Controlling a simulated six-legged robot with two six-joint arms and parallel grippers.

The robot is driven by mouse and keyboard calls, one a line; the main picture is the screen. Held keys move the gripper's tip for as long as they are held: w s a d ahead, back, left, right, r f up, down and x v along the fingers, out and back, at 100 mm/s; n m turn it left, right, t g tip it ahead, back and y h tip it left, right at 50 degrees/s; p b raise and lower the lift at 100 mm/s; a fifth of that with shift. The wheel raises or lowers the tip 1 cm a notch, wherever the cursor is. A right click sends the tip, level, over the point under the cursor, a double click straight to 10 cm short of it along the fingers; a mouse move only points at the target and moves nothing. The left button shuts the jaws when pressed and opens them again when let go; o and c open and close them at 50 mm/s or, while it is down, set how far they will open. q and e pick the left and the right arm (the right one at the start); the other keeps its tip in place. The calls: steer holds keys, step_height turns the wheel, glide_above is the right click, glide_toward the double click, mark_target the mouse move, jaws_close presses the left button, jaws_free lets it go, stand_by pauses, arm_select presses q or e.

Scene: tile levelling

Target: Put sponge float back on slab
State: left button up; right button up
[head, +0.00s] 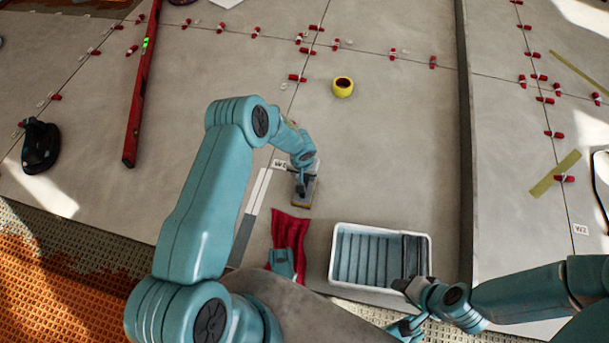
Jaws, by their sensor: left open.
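The sponge float (304,191) appears to be the small block with a dark top and tan edge on the grey slab (390,160), just above the red cloth. My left gripper (303,182) is over the float, with its jaws open. The gripper hides part of the float, and I cannot tell whether the fingers touch it. My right gripper (408,328) is low in the picture, below the white tub's right corner. Its fingers are too small and covered to tell open from shut.
A white ribbed tub (336,258) stands right of a red cloth (290,228). A yellow tape roll (343,87), a red level (142,85) and a black suction tool (40,146) lie on the slabs. Several red clips line the joints. The slab right of the float is clear.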

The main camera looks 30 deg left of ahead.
arm_select(q)
steer(key=r, duration=0.3)
steer(key=r+p, duration=0.1)
steer(key=shift+s+d+r, duration=0.1)
steer(key=shift+s+r, duration=0.3)
arm_select(e)
steer(key=shift+s+a+r+g, duration=0.15)
steer(key=shift+s+r+g, duration=0.15)
steer(key=shift+s+r, duration=0.55)
arm_select(q)
steer(key=shift+s, duration=0.1)
arm_select(e)
steer(key=shift+r, duration=0.1)
